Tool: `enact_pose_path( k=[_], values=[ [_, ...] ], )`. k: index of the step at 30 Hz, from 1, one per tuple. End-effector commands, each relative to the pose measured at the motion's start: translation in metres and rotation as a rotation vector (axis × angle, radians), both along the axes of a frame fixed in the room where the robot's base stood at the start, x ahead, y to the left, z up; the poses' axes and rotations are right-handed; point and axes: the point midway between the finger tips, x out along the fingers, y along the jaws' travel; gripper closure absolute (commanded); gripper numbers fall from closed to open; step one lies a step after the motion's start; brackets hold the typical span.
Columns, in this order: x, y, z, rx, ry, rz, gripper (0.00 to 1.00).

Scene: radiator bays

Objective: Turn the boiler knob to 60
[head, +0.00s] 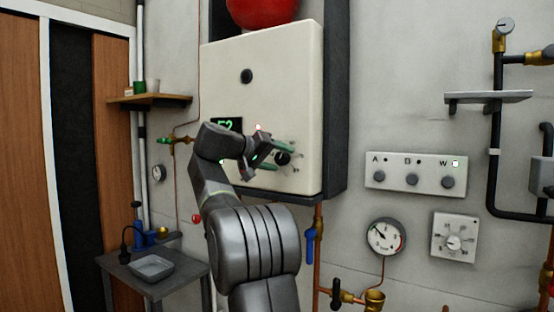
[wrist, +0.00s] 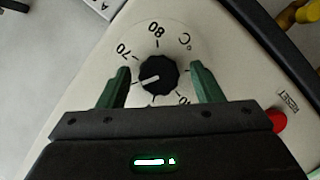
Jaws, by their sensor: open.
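The boiler (head: 265,75) is a cream box on the wall. Its round black knob (head: 283,158) sits low on the front and also shows in the wrist view (wrist: 160,74). There, the knob's white pointer line points left and slightly down, below the 70 mark, towards the left finger; any number there is hidden. The marks 70, 80 and part of 40 are readable. My gripper (wrist: 162,86) is open, with a green finger on each side of the knob and a gap to both. The boiler's green display (head: 226,125) seems to read 52, partly covered by my arm.
A red reset button (wrist: 278,120) lies right of the right finger. A switch panel (head: 415,173) marked A, B and W, a gauge (head: 385,237) and another dial (head: 454,238) are on the wall to the right. A small table (head: 190,275) stands lower left.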

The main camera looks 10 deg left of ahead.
Motion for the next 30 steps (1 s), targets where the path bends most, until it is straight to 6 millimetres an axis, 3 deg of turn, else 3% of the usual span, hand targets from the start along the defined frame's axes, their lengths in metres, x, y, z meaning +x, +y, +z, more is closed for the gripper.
enact_pose_path(
  k=[7,21,30],
  values=[
    [-0.015,0.012,0.005,0.001,-0.003,0.005,0.4],
    [-0.092,0.068,0.032,0.0,-0.001,0.003,0.4],
    [-0.107,0.079,0.037,0.0,0.0,0.0,0.4]
  ],
)
